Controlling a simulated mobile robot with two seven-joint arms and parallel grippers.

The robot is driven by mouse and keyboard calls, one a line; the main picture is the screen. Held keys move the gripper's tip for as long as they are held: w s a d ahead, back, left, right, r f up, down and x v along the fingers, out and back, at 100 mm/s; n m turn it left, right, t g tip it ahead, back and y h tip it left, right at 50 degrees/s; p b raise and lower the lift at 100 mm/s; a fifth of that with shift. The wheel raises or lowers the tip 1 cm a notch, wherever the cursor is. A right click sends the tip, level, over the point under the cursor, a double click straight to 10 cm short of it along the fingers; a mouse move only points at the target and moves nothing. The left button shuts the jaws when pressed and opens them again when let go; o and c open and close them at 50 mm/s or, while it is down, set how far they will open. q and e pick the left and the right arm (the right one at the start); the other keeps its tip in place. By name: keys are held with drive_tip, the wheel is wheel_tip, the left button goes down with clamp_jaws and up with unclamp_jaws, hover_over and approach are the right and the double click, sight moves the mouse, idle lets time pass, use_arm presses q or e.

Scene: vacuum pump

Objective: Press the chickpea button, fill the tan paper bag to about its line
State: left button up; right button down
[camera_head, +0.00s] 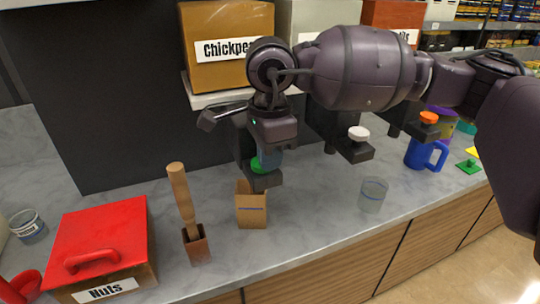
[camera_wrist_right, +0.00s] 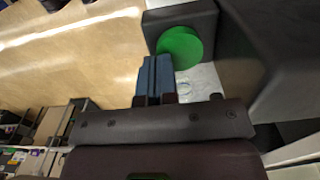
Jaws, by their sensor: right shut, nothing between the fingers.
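The chickpea dispenser (camera_head: 225,75) is a tan box with a "Chickpe…" label, partly hidden by my right arm. Its green button (camera_head: 258,164) sits on a dark block below; it also shows in the right wrist view (camera_wrist_right: 180,47). My right gripper (camera_head: 268,160) is shut and empty at the button. Its blue fingers (camera_wrist_right: 155,75) overlap the button's edge in the wrist view; I cannot tell whether they touch it. The tan paper bag (camera_head: 251,212) stands upright on the counter below the block, with a blue line across its front. Its contents cannot be made out. My left gripper is not in view.
A wooden-handled tool stands in a brown holder (camera_head: 196,246), left of the bag. A red-lidded Nuts box (camera_head: 103,241) is farther left. A clear cup (camera_head: 372,194) and blue mug (camera_head: 420,154) stand right. White (camera_head: 358,133) and orange (camera_head: 428,117) buttons stick out nearby.

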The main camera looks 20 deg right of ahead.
drive_tip(key=shift+s+f, duration=0.15)
drive_tip(key=shift+f, duration=0.15)
idle(2.2)
idle(0.5)
drive_tip(key=shift+r, duration=0.45)
wheel_tip(320, 180, up, 4)
drive_tip(key=shift+r+p, duration=0.25)
drive_tip(key=shift+p, duration=0.65)
wheel_tip(320, 180, up, 9)
drive_tip(key=shift+b, duration=0.45)
drive_tip(key=shift+r, duration=0.1)
